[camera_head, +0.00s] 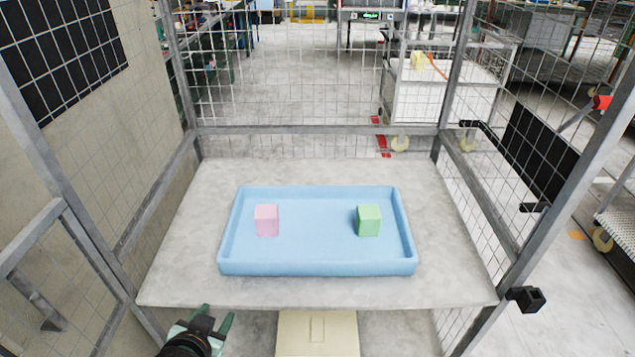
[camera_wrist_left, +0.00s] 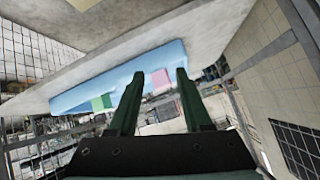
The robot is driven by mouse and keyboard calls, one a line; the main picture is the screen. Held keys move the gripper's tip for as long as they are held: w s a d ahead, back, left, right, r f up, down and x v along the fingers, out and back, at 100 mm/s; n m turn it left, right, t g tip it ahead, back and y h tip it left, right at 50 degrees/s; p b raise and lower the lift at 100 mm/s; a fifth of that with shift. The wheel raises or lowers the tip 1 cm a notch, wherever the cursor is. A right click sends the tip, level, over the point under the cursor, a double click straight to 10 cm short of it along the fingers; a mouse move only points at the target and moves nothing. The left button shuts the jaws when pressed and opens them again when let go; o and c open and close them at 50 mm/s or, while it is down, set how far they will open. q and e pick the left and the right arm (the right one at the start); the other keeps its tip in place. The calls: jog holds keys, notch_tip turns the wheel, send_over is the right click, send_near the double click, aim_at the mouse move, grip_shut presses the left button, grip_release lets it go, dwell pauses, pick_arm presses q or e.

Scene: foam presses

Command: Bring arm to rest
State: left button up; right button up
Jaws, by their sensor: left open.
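My left gripper (camera_head: 211,325) is at the bottom of the head view, left of centre, just off the table's front edge. It is open and empty. Its two fingers (camera_wrist_left: 155,98) stand apart in the left wrist view. A blue tray (camera_head: 318,268) lies on the grey table (camera_head: 180,270). A pink block (camera_head: 266,220) sits in the tray's left part and a green block (camera_head: 368,220) in its right part. In the left wrist view the pink block (camera_wrist_left: 161,79) and green block (camera_wrist_left: 103,102) appear beyond the fingers. My right gripper does not show.
Wire mesh panels with metal posts (camera_head: 455,65) enclose the table at the back and both sides. A grey wall (camera_head: 110,170) stands on the left. A white cart (camera_head: 447,95) is outside the cage at the back. The table around the tray is clear.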

pick_arm(q)
jog(key=s+a+f+n+g, duration=0.1)
jog(key=s+f+g, duration=0.2)
jog(key=s, duration=0.5)
jog(key=s+a+f+n+g, duration=0.1)
jog(key=s+f+g, duration=0.25)
jog(key=s, duration=0.55)
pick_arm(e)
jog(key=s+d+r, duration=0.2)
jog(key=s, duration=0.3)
pick_arm(q)
jog(key=w+d+f+t+h+b, duration=0.1)
jog(key=w+d+f+t+b, duration=0.1)
jog(key=f, duration=0.5)
jog(key=w+d+f+t+h+b, duration=0.1)
jog(key=w+d+f+t+b, duration=0.1)
jog(key=f, duration=0.4)
jog(key=shift+w+f+t+h, duration=0.4)
jog(key=shift+w+t, duration=0.05)
jog(key=shift+t, duration=0.3)
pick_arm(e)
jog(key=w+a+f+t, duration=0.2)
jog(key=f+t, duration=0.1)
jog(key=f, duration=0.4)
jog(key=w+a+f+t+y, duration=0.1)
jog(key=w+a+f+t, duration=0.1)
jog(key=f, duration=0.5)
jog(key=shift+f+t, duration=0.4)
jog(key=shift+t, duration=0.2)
